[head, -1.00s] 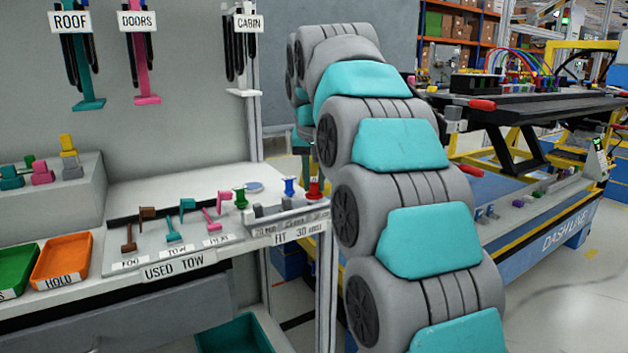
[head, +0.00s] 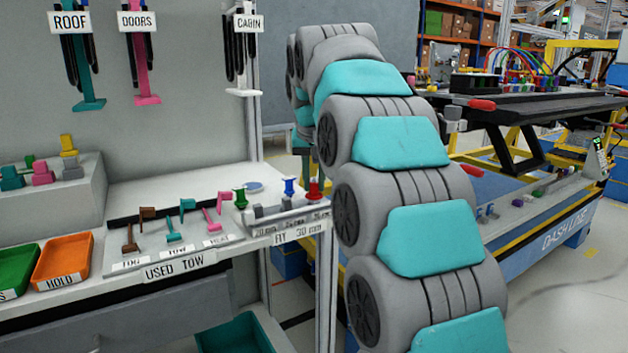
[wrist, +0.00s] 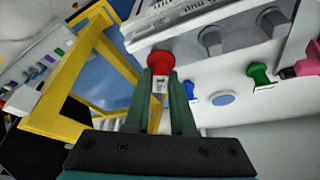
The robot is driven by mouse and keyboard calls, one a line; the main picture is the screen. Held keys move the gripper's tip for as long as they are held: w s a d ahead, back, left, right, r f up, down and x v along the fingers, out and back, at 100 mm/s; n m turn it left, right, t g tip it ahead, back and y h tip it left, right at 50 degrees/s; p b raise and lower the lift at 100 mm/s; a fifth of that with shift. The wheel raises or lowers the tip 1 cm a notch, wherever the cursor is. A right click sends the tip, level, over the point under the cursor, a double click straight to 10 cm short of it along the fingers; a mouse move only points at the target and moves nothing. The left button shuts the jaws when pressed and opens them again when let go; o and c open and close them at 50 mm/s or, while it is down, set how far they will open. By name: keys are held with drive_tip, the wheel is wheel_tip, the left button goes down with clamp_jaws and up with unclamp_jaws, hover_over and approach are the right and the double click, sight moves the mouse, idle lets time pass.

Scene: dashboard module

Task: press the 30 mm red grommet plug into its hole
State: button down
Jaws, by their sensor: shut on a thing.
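The red grommet plug (wrist: 160,62) shows in the wrist view between the fingertips of my gripper (wrist: 166,82), whose dark green fingers are shut on it. A small pale label shows just below its red head. In the head view the red plug (head: 314,190) is at the right end of the bench, beside a blue plug (head: 290,188). Whether it is clear of its holder I cannot tell. The plug's hole cannot be made out; a dark dashboard module (head: 535,98) stands at the right.
A green plug (head: 240,197) and a blue disc (head: 255,187) are on the bench near the grey holder (head: 285,212). A yellow frame (wrist: 75,85) is close to my gripper. The blue dash line base (head: 560,225) stands at the right.

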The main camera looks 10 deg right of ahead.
drive_tip(key=shift+f+b, duration=0.35)
drive_tip(key=shift+f, duration=0.3)
drive_tip(key=c, duration=0.7)
unclamp_jaws()
drive_tip(key=shift+r, duration=0.15)
drive_tip(key=shift+v, duration=3.75)
drive_tip(key=s+f+g, duration=0.2)
drive_tip(key=s+f, duration=0.8)
drive_tip(key=s, duration=0.3)
drive_tip(key=s+f+n+g, duration=0.1)
drive_tip(key=s+f+g, duration=0.1)
drive_tip(key=s+f, duration=0.9)
drive_tip(key=s+f+n+g+y, duration=0.1)
drive_tip(key=s+f+g, duration=0.1)
drive_tip(key=s+f, duration=0.9)
drive_tip(key=shift+s+d, duration=0.15)
drive_tip(key=shift+s, duration=1.25)
drive_tip(key=shift+s+d, duration=0.15)
drive_tip(key=shift+s, duration=1.3)
